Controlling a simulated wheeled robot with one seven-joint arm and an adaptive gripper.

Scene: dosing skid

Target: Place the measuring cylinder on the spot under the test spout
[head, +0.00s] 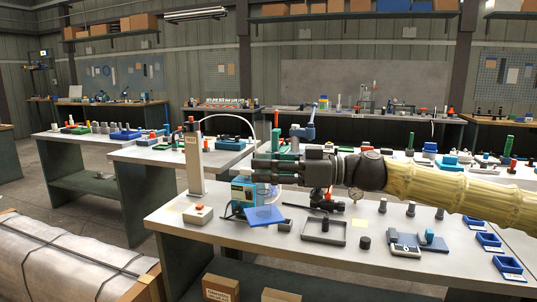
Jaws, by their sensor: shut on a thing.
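My gripper (258,169) reaches in from the right over the near bench, its jaws pointing left. It is shut on what I take to be the measuring cylinder, but no clear outline of it shows; clear walls or the jaws may hide it. A white column (194,160) stands left of the jaws. A thin pale tube (232,118) arches from its top and comes down near the jaws. Its lower end, and the spot under the test spout, cannot be made out. A blue pump-like unit (242,192) stands just below and left of the jaws.
A tilted blue plate (264,215) is on the bench below my gripper. A dark tray (323,232), a black knob-like piece (365,242) and a grey device (405,244) lie to the right. Blue bins (489,240) sit further right.

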